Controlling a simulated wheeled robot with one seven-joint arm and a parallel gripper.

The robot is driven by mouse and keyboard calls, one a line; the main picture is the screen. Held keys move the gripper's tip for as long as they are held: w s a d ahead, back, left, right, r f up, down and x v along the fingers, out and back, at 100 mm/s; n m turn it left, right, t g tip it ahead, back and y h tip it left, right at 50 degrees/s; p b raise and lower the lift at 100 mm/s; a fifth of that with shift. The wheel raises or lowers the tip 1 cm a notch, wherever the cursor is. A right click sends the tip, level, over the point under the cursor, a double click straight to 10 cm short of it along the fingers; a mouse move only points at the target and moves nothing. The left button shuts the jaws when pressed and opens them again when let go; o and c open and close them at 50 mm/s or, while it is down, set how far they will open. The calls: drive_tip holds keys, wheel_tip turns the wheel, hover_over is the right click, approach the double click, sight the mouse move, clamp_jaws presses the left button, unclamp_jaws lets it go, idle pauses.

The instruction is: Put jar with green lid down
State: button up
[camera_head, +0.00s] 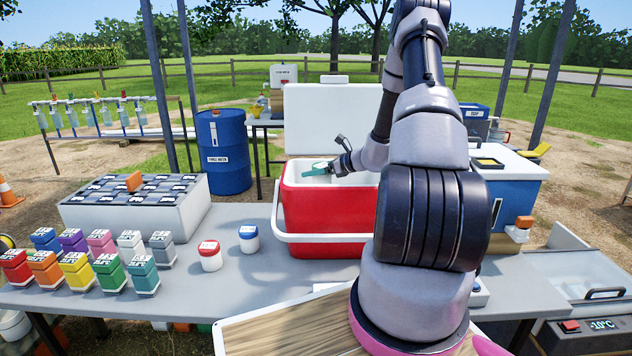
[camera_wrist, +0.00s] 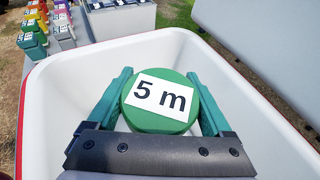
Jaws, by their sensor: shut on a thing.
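The jar with the green lid (camera_wrist: 163,118) is between the two teal fingers of my gripper (camera_wrist: 160,78) in the wrist view. Its lid faces the camera and carries a white "5 m" label. The jar body below the lid is hidden. In the head view my gripper (camera_head: 318,168) is at the open top of the red cooler (camera_head: 325,222), inside its white rim. The wrist view shows the cooler's white inner walls (camera_wrist: 75,88) around the gripper and jar. I cannot tell whether the jar touches the cooler floor.
The cooler stands on a grey table (camera_head: 240,290), with its white lid (camera_head: 330,120) raised behind. To its left are a red-lidded jar (camera_head: 209,255), a blue-lidded jar (camera_head: 249,238), several coloured-lid containers (camera_head: 75,272) and a white rack (camera_head: 135,205). A blue cooler (camera_head: 510,190) stands right.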

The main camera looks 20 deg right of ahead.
sight(315, 182)
drive_tip(key=shift+f, duration=1.6)
drive_tip(key=shift+f, duration=0.1)
drive_tip(key=shift+f, duration=0.45)
drive_tip(key=o, duration=1.5)
drive_tip(key=shift+s+f, duration=0.15)
